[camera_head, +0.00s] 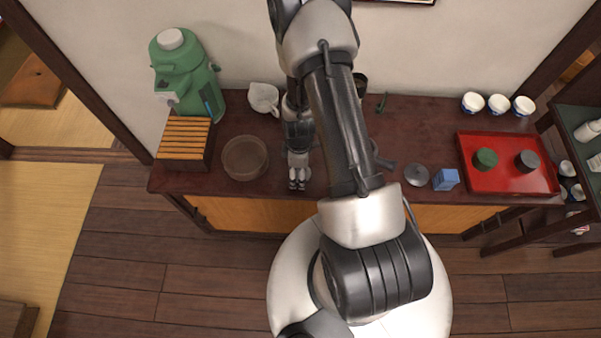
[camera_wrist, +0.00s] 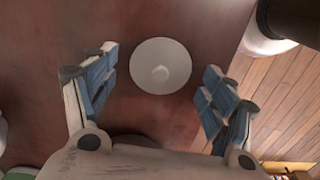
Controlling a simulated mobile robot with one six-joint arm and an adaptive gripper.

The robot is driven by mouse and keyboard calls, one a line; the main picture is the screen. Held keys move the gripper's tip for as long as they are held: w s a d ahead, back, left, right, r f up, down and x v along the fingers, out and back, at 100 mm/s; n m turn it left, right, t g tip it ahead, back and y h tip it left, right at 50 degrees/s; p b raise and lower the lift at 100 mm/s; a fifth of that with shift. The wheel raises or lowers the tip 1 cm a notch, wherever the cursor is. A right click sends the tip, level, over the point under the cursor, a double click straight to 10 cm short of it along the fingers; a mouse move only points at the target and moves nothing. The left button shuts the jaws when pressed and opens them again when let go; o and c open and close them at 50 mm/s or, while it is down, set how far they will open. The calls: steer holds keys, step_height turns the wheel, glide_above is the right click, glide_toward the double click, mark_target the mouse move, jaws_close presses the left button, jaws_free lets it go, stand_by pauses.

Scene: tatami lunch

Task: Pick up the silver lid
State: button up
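In the wrist view a round, pale silver-looking lid (camera_wrist: 146,74) with a small central knob lies on the dark red-brown tabletop. My gripper (camera_wrist: 159,88) is open and empty. Its blue-padded fingers stand apart, one to each side of the lid in the picture, and do not appear to touch it. In the head view my gripper (camera_head: 298,184) hangs over the table near its front edge, right of the brown bowl (camera_head: 245,158). A grey round lid with a knob (camera_head: 416,175) lies farther right there. I cannot tell whether both views show the same lid; my arm hides part of the table.
A green jug (camera_head: 181,75), slatted wooden box (camera_head: 185,138) and white pitcher (camera_head: 263,98) stand on the left. A small blue box (camera_head: 446,180) is beside the grey lid. A red tray (camera_head: 510,182) holds two round containers. Several white cups (camera_head: 498,103) stand behind it.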

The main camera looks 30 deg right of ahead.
steer(key=c, duration=0.8)
